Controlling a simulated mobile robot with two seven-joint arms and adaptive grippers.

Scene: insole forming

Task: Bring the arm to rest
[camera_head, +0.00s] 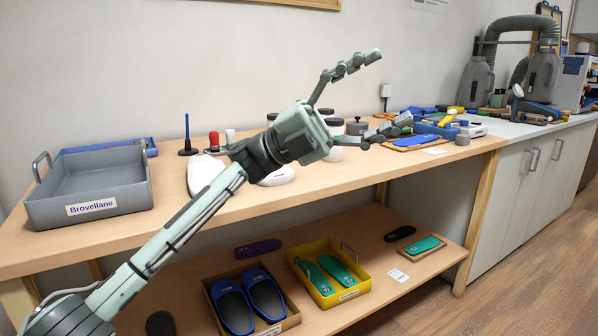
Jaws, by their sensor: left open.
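My left arm comes in from the lower left and reaches up across the wooden workbench (225,208). My left gripper (392,88) is open, with its two fingers spread wide and pointing right. Nothing is between the fingers. It appears raised above the bench top, in front of the wall, and its body hides part of the jars and the white forms behind it. My right gripper is not in view.
A grey tray (93,213) labelled Brovellane stands at the bench's left end. Below, a shelf holds a yellow tray (327,299) with green insoles and a box with blue slippers (234,307). Tools crowd the bench's right side. A white cabinet (513,186) adjoins it.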

